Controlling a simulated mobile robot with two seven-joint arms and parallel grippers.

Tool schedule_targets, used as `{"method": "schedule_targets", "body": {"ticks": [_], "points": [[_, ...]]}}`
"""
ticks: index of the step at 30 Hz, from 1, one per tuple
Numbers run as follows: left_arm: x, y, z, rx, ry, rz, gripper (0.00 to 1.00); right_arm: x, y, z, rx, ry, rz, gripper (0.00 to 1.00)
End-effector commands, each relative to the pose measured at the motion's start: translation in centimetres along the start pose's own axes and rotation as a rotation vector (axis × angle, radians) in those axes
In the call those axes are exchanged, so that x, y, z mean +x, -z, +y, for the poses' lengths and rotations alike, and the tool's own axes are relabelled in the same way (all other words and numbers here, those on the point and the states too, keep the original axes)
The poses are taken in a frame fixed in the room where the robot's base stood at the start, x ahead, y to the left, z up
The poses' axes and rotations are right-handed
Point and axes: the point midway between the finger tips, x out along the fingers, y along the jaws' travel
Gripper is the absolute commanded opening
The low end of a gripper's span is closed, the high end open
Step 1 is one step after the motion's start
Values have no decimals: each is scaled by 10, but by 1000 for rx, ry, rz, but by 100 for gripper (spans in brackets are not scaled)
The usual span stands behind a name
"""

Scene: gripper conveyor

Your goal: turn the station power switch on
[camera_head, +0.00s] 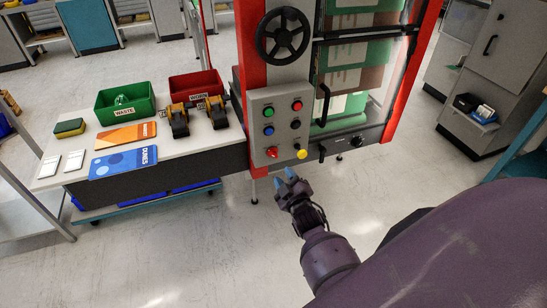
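The station's grey control panel (282,92) is mounted on the red-framed machine. It carries several buttons, a red rotary-looking switch (272,152) at lower left and a yellow knob (302,154) at lower right. A black knob (357,141) sits on the dark strip to the right. I cannot tell from labels which one is the power switch. My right gripper (285,174) is just below the panel in the picture, its blue fingertips a little apart with nothing between them. It appears clear of the switches. My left gripper is out of view.
A white-topped table (60,140) on the left holds a green bin (125,102), a red bin (196,87), two black-and-yellow grippers, cards and a sponge (69,128). A black handwheel (283,36) is above the panel. The floor in front is clear.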

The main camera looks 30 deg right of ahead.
Motion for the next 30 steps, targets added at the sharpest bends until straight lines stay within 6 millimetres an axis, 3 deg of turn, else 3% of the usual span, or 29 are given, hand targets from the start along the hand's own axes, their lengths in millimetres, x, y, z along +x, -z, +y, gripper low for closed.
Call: {"method": "schedule_targets", "body": {"ticks": [18,30], "points": [[0,-8,2,-6,0,-7,0,87,0,0,2,0,0,37],[0,-11,2,-6,0,-12,0,99,0,0,2,1,-1,37]]}}
